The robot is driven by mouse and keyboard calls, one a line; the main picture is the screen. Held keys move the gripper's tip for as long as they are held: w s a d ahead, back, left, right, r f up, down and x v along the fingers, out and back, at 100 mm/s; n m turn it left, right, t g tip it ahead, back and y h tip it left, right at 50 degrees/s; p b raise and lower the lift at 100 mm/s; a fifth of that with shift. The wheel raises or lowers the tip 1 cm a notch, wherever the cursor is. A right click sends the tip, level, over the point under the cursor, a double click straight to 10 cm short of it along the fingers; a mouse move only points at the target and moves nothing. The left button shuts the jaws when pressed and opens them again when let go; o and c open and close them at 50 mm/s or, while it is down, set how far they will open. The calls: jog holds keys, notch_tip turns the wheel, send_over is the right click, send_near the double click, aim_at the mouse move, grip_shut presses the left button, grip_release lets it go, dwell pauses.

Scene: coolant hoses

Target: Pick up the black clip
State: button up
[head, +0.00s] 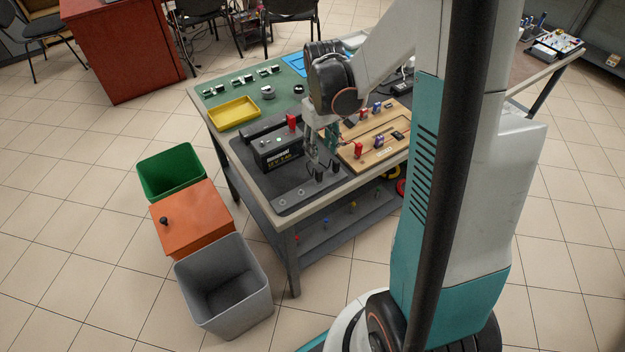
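My gripper (327,172) points down over the dark grey mat (290,203), just right of the black battery (278,152). Its two dark fingertips look apart, with nothing visible between them. I cannot tell whether they touch the mat. A small black piece (398,135) lies on the right part of the wooden board (372,152), right of my gripper. It may be the black clip, but it is too small to be sure. Red pieces (358,150) and blue pieces (377,107) stand on the same board. My wrist and arm hide part of the table behind.
A yellow tray (234,113) and small parts sit on the green mat (215,86) at the table's far left. A red cap (292,122) stands at the battery. Green (170,170), orange (193,220) and grey (222,287) bins stand left of the table.

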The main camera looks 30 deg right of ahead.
aim_at(319, 170)
jog(key=f+b, duration=0.1)
jog(key=f, duration=0.2)
jog(key=f+b, duration=0.1)
jog(key=f, duration=0.3)
jog(key=f+b, duration=0.2)
jog(key=f, duration=0.1)
jog(key=shift+a+f, duration=0.15)
jog(key=shift+a, duration=0.1)
jog(key=c, duration=0.9)
